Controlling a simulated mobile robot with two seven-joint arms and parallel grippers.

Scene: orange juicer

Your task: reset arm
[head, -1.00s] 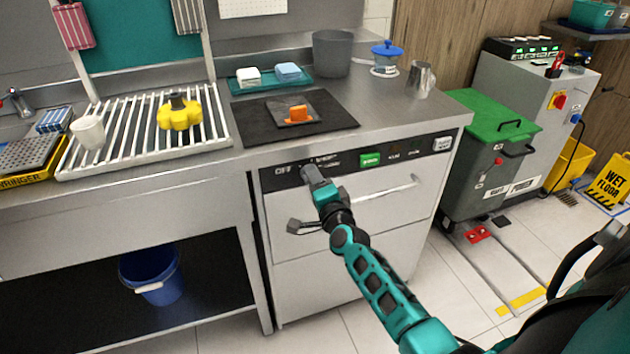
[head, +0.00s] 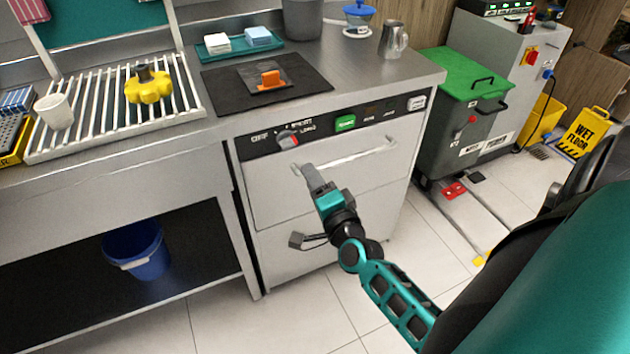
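My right gripper (head: 309,174) is in front of the dishwasher-like steel machine (head: 275,200), just below its control panel and near the left end of the door handle (head: 345,155). I see its grey fingers nearly edge-on, so I cannot tell whether they are open or shut. No object shows in it. The panel's dial (head: 288,139) with a red mark is clear of the gripper, above and left of it. My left gripper is out of view.
The counter above holds a black mat with an orange item (head: 270,79), a teal tray (head: 213,52) and a metal pitcher (head: 393,40). A drying rack (head: 95,125) is at left. A green-lidded bin (head: 465,78) stands right. Floor tiles in front are free.

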